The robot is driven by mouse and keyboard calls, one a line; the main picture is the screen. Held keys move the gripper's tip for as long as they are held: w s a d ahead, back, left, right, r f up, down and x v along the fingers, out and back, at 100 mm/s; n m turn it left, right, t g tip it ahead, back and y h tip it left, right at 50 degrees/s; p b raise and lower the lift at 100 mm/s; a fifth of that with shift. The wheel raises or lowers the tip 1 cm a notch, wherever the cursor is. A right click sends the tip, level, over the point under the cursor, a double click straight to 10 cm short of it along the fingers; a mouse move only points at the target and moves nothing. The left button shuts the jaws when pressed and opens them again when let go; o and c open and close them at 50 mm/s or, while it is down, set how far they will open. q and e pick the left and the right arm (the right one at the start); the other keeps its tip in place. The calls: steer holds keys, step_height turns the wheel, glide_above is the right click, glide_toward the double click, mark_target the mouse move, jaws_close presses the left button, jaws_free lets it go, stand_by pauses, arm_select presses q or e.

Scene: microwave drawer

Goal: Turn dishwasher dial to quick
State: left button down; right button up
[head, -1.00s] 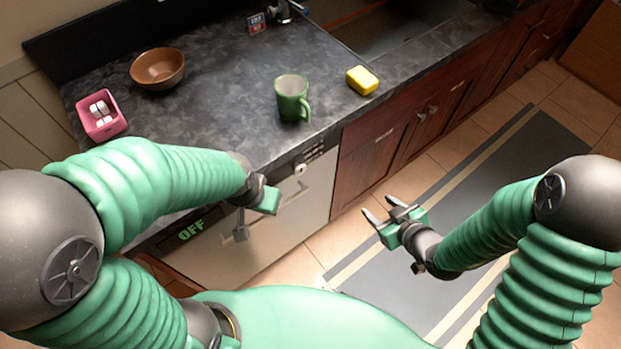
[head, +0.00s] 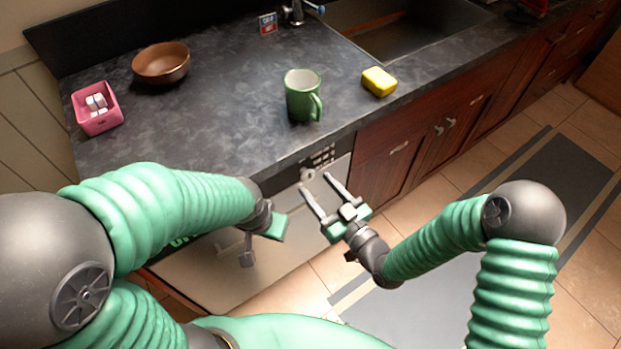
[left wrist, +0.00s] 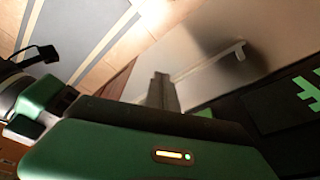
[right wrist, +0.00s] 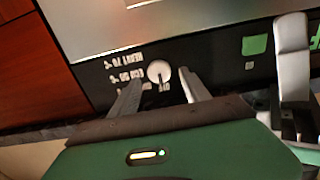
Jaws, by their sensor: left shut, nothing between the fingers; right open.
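The dial is a round whitish knob (right wrist: 159,71) on the dishwasher's black control panel (right wrist: 216,62) in the right wrist view. White labels (right wrist: 125,74), too small to read surely, stand beside it. My right gripper (right wrist: 161,75) is open, with its fingertips close to the dial on either side; I cannot tell whether they touch it. In the head view the right gripper (head: 314,181) points at the dial (head: 307,174). My left gripper (head: 247,256) is shut and empty in front of the dishwasher door (head: 205,283), and its closed fingers show in the left wrist view (left wrist: 163,92).
On the dark counter (head: 225,110) stand a green mug (head: 301,97), a yellow sponge-like block (head: 379,81), a brown bowl (head: 161,65) and a pink container (head: 97,115). A door handle (left wrist: 215,60) shows in the left wrist view. Wooden cabinets (head: 400,150) lie to the right.

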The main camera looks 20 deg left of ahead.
mark_target(310, 177)
steer(key=x, duration=0.3)
steer(key=shift+w+a, duration=0.1)
steer(key=shift+w, duration=0.15)
steer(key=shift+a, duration=0.15)
jaws_close()
